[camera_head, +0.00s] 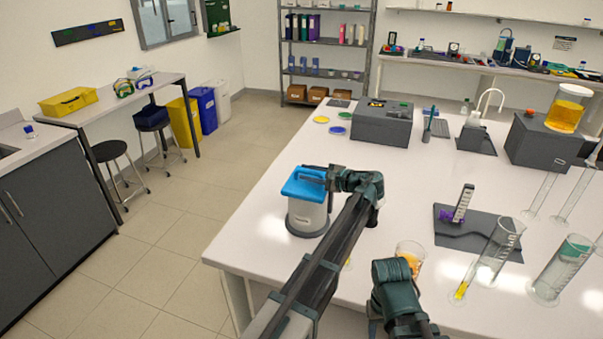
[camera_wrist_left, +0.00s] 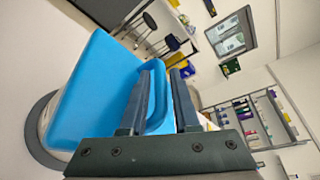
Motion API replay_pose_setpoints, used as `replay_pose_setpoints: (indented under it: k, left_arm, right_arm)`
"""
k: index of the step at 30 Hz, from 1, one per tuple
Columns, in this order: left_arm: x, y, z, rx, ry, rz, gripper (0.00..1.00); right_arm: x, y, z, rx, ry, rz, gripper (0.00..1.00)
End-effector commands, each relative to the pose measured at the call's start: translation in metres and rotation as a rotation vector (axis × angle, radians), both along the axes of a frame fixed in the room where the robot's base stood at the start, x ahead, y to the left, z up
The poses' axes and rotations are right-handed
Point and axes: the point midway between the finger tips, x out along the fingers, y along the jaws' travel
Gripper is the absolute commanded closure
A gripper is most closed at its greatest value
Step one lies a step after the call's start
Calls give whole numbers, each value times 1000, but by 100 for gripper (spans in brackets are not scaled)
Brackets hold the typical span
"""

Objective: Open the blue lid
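The blue lid (camera_head: 303,186) sits on a pale grey canister (camera_head: 306,216) near the table's left edge, and the canister stands upright. The lid also shows large in the left wrist view (camera_wrist_left: 95,90), with a raised blue handle (camera_wrist_left: 158,92). My left gripper (camera_head: 329,180) is at the right side of the lid in the head view. In the left wrist view its two dark fingers (camera_wrist_left: 158,100) stand apart, with part of the handle showing between them. I cannot tell whether they press on it. My right gripper is not seen; only my right arm shows.
A beaker with orange contents (camera_head: 410,257) stands right of my left arm. A dark mat (camera_head: 480,230) and a tilted glass cylinder (camera_head: 492,258) lie farther right. A grey box (camera_head: 382,126) stands at the back.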

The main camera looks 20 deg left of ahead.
Motion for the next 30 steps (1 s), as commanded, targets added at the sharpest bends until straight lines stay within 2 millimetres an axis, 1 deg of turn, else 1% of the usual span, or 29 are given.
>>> replay_pose_setpoints:
  k: [4,5,9,10,30]
  left_arm:
    - [0,0,0,0,0,0,70]
    - [0,0,0,0,0,0,72]
    - [0,0,0,0,0,0,97]
    - [0,0,0,0,0,0,100]
    - [0,0,1,1,1,-1,100]
  right_arm:
    - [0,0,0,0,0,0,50]
    - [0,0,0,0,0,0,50]
    - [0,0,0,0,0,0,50]
    - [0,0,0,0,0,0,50]
    - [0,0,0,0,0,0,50]
